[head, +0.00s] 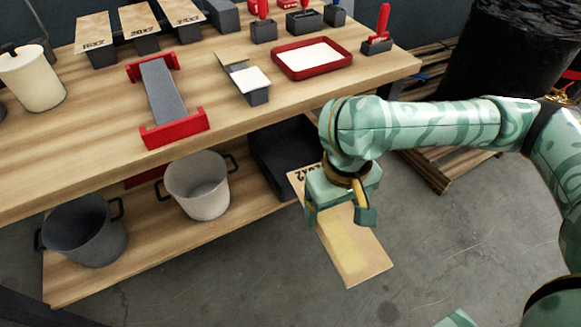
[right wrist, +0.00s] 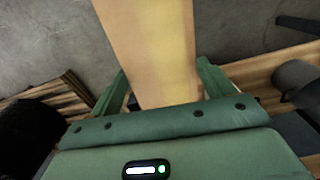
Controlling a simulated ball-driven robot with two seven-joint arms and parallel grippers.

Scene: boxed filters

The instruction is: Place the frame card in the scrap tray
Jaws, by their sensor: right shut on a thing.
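The frame card (head: 352,250) is a long tan board with dark print at its upper end, partly covered by my gripper. My right gripper (head: 340,212) is shut on it and holds it over the floor, in front of the workbench's right part. In the right wrist view the card (right wrist: 150,50) runs between the two fingers (right wrist: 163,85). A dark open tray (head: 283,160) on the lower shelf, behind the gripper and partly hidden, may be the scrap tray; I cannot tell for sure. My left gripper is not in view.
On the benchtop (head: 215,95) stand a red tray (head: 312,58) with a white sheet, a grey block in red end holders (head: 175,130), and several small holders. A pale bucket (head: 197,186) and a dark bucket (head: 85,230) stand on the lower shelf. A pallet (head: 425,168) lies right.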

